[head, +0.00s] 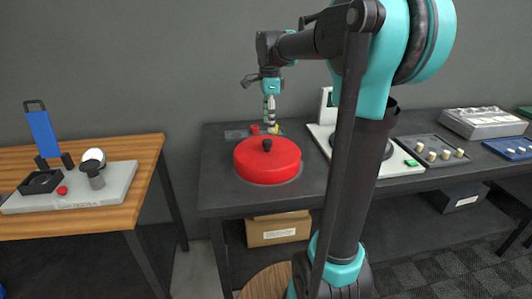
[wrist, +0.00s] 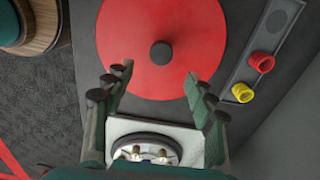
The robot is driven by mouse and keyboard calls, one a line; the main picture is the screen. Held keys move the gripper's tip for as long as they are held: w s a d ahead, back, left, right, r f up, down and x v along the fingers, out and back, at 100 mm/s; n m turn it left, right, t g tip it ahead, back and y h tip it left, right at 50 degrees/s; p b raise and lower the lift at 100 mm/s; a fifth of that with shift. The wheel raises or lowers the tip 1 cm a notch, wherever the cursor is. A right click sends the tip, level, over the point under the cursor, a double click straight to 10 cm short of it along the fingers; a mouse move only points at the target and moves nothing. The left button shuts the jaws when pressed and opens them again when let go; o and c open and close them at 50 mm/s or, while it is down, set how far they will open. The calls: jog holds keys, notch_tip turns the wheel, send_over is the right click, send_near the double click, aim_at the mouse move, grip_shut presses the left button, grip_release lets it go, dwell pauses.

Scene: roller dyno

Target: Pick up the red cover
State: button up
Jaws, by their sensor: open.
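The red cover (head: 267,160) is a round, flat-topped lid with a black knob (head: 267,145) at its centre. It sits on the dark table at its left part. In the wrist view the red cover (wrist: 135,50) fills the upper middle, with its knob (wrist: 161,53) beyond my fingertips. My gripper (head: 270,120) is above and behind the cover in the head view. In the wrist view my gripper (wrist: 155,85) is open and empty, its fingers apart and overlapping the cover's near edge in the picture. The knob is not between the fingers.
A grey strip with a red ring (wrist: 261,61) and a yellow ring (wrist: 242,92) lies beside the cover. A white device (head: 322,140) stands right of it, then a tray with several pale knobs (head: 432,152). A wooden table (head: 90,215) is at left. A cardboard box (head: 278,230) sits below.

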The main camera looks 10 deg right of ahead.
aim_at(267, 141)
notch_tip(267, 141, down, 4)
jog(key=shift+r, duration=0.2)
jog(key=shift+a+f, duration=0.2)
jog(key=shift+f, duration=1.1)
jog(key=shift+a+f, duration=0.15)
jog(key=shift+f, duration=1.1)
grip_shut()
